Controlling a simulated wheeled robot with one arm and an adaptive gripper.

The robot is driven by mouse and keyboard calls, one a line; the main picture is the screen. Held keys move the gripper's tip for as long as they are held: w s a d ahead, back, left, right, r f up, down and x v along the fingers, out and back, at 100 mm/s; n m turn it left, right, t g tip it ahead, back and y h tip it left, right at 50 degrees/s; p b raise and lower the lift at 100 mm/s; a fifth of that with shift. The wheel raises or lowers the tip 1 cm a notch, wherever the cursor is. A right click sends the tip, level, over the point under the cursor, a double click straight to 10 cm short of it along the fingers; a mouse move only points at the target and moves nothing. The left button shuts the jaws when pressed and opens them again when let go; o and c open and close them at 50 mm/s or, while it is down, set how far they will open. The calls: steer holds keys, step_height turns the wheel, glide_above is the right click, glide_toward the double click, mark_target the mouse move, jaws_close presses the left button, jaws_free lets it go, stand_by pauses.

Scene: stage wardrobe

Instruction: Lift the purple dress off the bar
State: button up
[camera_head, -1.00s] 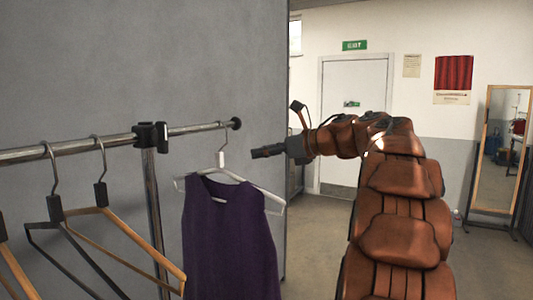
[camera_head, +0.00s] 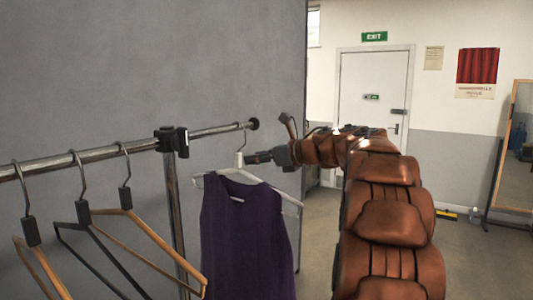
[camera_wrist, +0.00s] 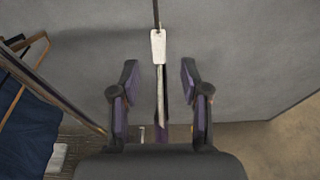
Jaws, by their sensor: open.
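The purple dress (camera_head: 245,240) hangs on a white hanger (camera_head: 239,160), whose hook is over the metal bar (camera_head: 95,152) near its right end. My gripper (camera_head: 252,158) reaches in from the right at the height of the hanger's neck, close beside it. In the wrist view my gripper (camera_wrist: 160,76) is open, with one finger on each side of the hanger seen nearly edge-on. The hanger's white neck block (camera_wrist: 158,46) shows just beyond the fingertips, in line with the gap. Most of the dress is hidden in the wrist view.
A grey wall panel (camera_head: 130,70) stands close behind the bar. Open floor (camera_head: 320,225) lies to the right, with a mirror (camera_head: 515,150) at the far right.

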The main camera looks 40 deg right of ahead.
mark_target(241, 158)
steer(key=shift+w+a+f+b, duration=0.15)
steer(key=shift+w+f+b, duration=0.15)
steer(key=shift+w, duration=0.15)
steer(key=shift+b+x, duration=0.4)
steer(key=shift+x, duration=0.45)
steer(key=shift+b+x, duration=0.5)
steer(key=shift+x, duration=1.6)
steer(key=shift+r, duration=0.15)
jaws_close()
steer(key=shift+r, duration=0.2)
steer(key=shift+r+p, duration=0.8)
steer(key=shift+r, duration=0.75)
